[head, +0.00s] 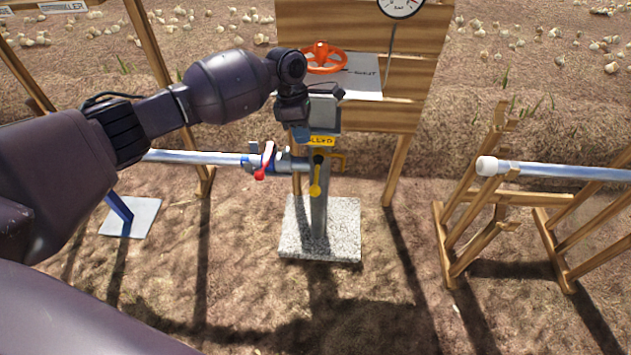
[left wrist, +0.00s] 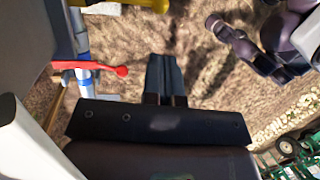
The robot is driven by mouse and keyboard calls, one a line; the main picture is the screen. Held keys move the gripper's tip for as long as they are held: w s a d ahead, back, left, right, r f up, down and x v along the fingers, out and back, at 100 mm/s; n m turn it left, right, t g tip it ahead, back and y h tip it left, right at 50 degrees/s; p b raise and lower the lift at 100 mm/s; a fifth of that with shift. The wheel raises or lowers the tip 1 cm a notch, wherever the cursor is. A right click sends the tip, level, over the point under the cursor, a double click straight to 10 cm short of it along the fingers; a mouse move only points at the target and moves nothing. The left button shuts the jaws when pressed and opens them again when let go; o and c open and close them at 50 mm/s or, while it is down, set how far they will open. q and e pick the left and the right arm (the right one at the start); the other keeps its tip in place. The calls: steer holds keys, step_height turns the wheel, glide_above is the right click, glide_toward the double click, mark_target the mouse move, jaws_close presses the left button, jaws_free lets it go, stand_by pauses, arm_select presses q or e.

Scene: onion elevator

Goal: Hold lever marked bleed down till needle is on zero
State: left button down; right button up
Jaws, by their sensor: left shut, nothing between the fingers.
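My left gripper (head: 301,134) is shut and empty, pointing down at the valve post, beside a yellow label (head: 322,140) whose word I cannot read for sure. A yellow lever (head: 316,178) hangs down just below the label. A red lever (head: 265,162) sits on the pipe to its left. In the left wrist view the shut fingers (left wrist: 161,75) have bare ground beneath, and the red lever (left wrist: 95,67) lies to their left, apart. The gauge (head: 402,5) is cut off by the top edge; I cannot read its needle.
A steel pipe (head: 200,158) runs in from the left. The post stands on a stone slab (head: 320,232). A wooden stand (head: 460,225) carries another pipe at right.

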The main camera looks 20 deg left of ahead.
steer(key=shift+w+a+r, duration=0.1)
steer(key=shift+w, duration=0.1)
arm_select(q)
steer(key=b, duration=0.2)
glide_toward(314, 186)
steer(key=b+x, duration=0.2)
steer(key=x, duration=0.4)
steer(key=shift+f, duration=0.25)
steer(key=shift+s+d+f+b, duration=0.1)
steer(key=shift+d+f+b, duration=0.05)
steer(key=shift+f+b, duration=0.35)
arm_select(e)
steer(key=shift+w+a+f+n, duration=0.15)
steer(key=shift+f+n, duration=0.15)
steer(key=shift+f, duration=0.25)
steer(key=shift+w+a+f+n, duration=0.1)
steer(key=shift+f+n, duration=0.2)
steer(key=shift+f, duration=0.25)
